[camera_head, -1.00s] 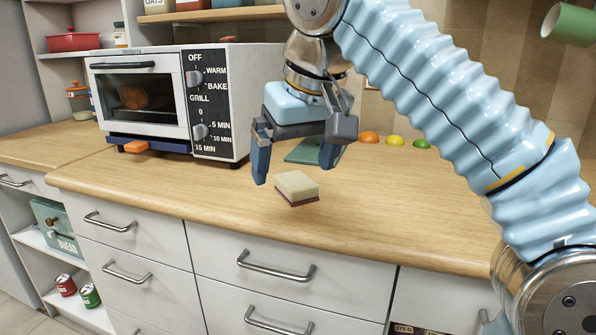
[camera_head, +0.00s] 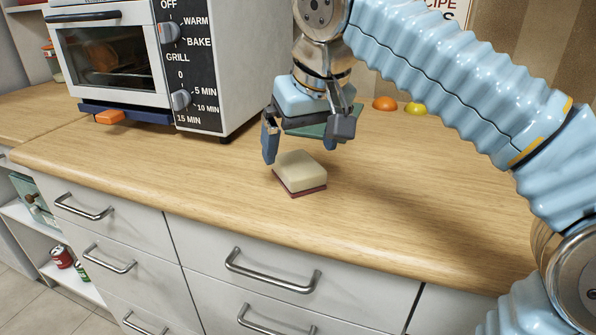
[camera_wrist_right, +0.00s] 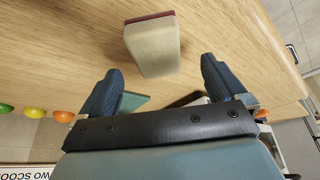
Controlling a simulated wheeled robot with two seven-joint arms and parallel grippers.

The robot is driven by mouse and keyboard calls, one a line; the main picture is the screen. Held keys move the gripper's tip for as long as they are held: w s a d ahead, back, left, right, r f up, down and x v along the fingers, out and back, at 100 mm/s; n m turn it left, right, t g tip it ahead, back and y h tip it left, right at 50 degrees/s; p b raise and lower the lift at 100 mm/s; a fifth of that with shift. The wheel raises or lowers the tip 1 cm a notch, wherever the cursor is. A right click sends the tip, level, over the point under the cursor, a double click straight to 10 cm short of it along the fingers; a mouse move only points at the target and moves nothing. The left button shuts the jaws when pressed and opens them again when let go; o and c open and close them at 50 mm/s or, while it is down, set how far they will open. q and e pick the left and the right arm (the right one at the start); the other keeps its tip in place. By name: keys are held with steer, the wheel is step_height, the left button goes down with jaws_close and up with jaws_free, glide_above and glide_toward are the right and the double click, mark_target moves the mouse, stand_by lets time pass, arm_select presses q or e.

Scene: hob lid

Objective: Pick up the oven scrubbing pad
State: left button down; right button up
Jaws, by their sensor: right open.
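The scrubbing pad (camera_head: 300,172) lies flat on the wooden worktop near its front edge. It is a cream block with a dark red layer underneath. In the right wrist view the pad (camera_wrist_right: 153,46) shows ahead of the fingertips, roughly in line with the gap between them. My right gripper (camera_head: 306,153) is open and empty, just behind and above the pad in the head view. Its two blue fingers (camera_wrist_right: 163,82) are spread wide in the wrist view and do not visibly touch the pad. My left gripper is not in view.
A white toaster oven (camera_head: 215,60) stands on the worktop (camera_head: 430,190) to the left. A green flat item (camera_head: 338,122) lies behind my gripper, partly hidden. An orange object (camera_head: 384,103) and a yellow one (camera_head: 415,108) sit at the back. The worktop right of the pad is clear.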

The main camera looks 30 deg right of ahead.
mark_target(297, 161)
steer(key=shift+d+b+x, duration=0.15)
steer(key=shift+x, duration=1.3)
steer(key=shift+d+b+x, duration=0.1)
steer(key=shift+b+x, duration=0.05)
steer(key=shift+x, duration=1.25)
steer(key=shift+w+f, duration=0.1)
steer(key=shift+f, duration=0.05)
steer(key=c, duration=1.1)
steer(key=shift+r, duration=0.6)
steer(key=v, duration=0.3)
steer(key=shift+w+r+p, duration=0.25)
steer(key=shift+w+p, duration=0.05)
steer(key=shift+p, duration=0.1)
steer(key=s+r, duration=0.1)
steer(key=r, duration=0.1)
steer(key=s+a+r, duration=0.1)
steer(key=s+r, duration=0.1)
steer(key=shift+s, duration=0.25)
steer(key=s+r, duration=0.1)
steer(key=s, duration=0.2)
steer(key=s+a+r, duration=0.1)
steer(key=s+r, duration=0.1)
steer(key=s, duration=0.1)
steer(key=s+a+r, duration=0.1)
steer(key=s+r, duration=0.1)
steer(key=s, duration=0.1)
steer(key=shift+s+a, duration=0.2)
steer(key=shift+s, duration=0.1)
